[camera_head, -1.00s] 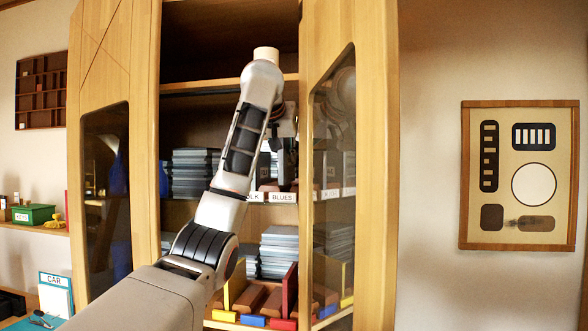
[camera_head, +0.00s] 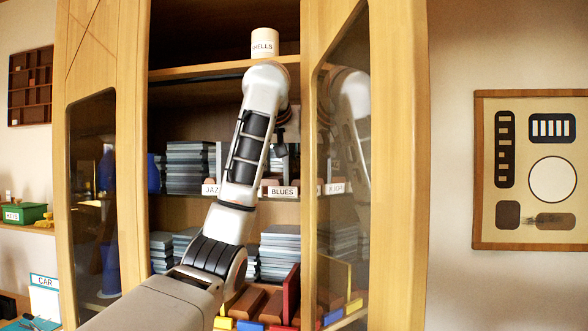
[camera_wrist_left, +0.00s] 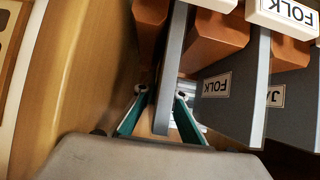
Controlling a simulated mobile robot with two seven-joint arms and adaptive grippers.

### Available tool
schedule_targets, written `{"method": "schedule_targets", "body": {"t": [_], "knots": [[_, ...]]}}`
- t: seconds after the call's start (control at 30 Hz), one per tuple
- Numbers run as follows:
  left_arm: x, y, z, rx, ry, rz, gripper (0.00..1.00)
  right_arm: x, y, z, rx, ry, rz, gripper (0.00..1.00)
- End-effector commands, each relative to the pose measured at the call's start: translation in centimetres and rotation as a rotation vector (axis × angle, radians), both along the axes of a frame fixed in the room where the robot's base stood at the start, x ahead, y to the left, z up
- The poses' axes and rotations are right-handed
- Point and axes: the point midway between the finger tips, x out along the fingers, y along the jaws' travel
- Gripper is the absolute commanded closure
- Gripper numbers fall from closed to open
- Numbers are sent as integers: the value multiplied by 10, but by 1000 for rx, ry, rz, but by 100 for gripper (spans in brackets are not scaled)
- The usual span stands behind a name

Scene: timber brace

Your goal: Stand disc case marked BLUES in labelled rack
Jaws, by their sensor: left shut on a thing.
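My left gripper (camera_wrist_left: 161,95) is shut on a thin dark grey disc case (camera_wrist_left: 170,75), seen edge-on between its green-padded fingers in the left wrist view. Any marking on its face is hidden. Right beside it in that view stands a grey case marked FOLK (camera_wrist_left: 228,95), between reddish-brown rack blocks (camera_wrist_left: 218,40). In the head view my left arm reaches into the open cabinet; the fingers are mostly hidden behind the wrist. The rack's BLUES label (camera_head: 283,191) shows on the middle shelf edge, just right of my forearm, with a JAZZ label (camera_head: 210,189) to the left. My right gripper is not in view.
Open cabinet doors stand left (camera_head: 92,190) and right (camera_head: 345,170) of the arm. Stacks of grey cases (camera_head: 188,167) fill the shelves. A pot marked SHELLS (camera_head: 264,44) stands on the upper shelf above the arm. A wooden side panel (camera_wrist_left: 85,70) is close to the gripper.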

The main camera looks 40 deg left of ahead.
Motion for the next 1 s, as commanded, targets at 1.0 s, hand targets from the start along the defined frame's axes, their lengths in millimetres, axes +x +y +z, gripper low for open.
{"method": "schedule_targets", "body": {"t": [1.0], "knots": [[-3,-2,1,-1,-3,-3,73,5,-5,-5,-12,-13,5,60]]}}
